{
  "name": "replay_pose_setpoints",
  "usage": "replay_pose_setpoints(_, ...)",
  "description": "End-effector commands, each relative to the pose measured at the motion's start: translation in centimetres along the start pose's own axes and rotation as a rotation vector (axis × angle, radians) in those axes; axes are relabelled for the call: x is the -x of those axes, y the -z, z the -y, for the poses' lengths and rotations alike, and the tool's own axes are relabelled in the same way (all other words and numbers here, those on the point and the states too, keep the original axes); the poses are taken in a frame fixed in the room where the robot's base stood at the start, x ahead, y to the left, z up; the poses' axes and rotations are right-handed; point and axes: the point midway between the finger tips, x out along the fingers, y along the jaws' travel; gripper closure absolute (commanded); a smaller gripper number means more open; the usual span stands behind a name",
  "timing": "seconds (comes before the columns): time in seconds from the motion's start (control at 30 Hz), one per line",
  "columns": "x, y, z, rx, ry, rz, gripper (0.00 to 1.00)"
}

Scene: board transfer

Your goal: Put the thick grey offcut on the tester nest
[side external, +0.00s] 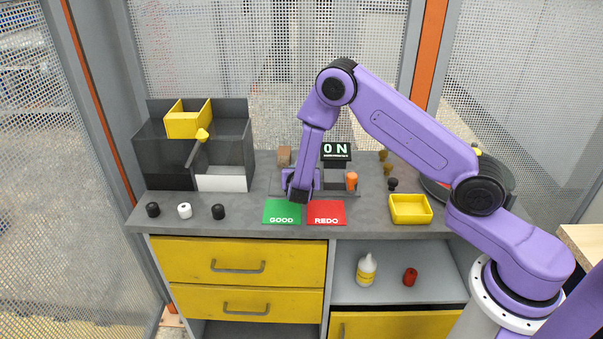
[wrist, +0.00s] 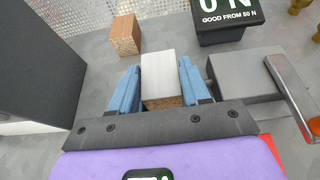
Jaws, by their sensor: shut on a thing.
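The thick grey offcut (wrist: 159,72) has a pale grey top face and a speckled brown chipboard edge. It sits between the two blue fingers of my gripper (wrist: 160,88), which is shut on it. In the side external view my gripper (side external: 299,194) is low over the bench, behind the green card, and the offcut is hidden there. The tester's display (side external: 337,150) reads 0 N. In the wrist view the tester's grey block (wrist: 245,72) is just right of my fingers. I cannot clearly make out the nest.
A brown offcut (wrist: 125,34) stands behind the held one. The green GOOD card (side external: 281,212) and red REDO card (side external: 326,212) lie at the front. An orange knob (side external: 351,180) is on the tester's right. A yellow tray (side external: 410,210) and dark bins (side external: 165,160) flank the area.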

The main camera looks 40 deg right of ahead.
Motion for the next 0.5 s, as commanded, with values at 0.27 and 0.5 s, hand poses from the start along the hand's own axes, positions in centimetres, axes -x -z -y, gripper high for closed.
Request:
replay_pose_setpoints(0.27, -0.17, 0.4, -0.03, -0.002, -0.001, 0.001, 0.85)
replay_pose_setpoints(0.5, -0.28, 0.71, -0.02, -0.001, 0.0, 0.0, 0.44)
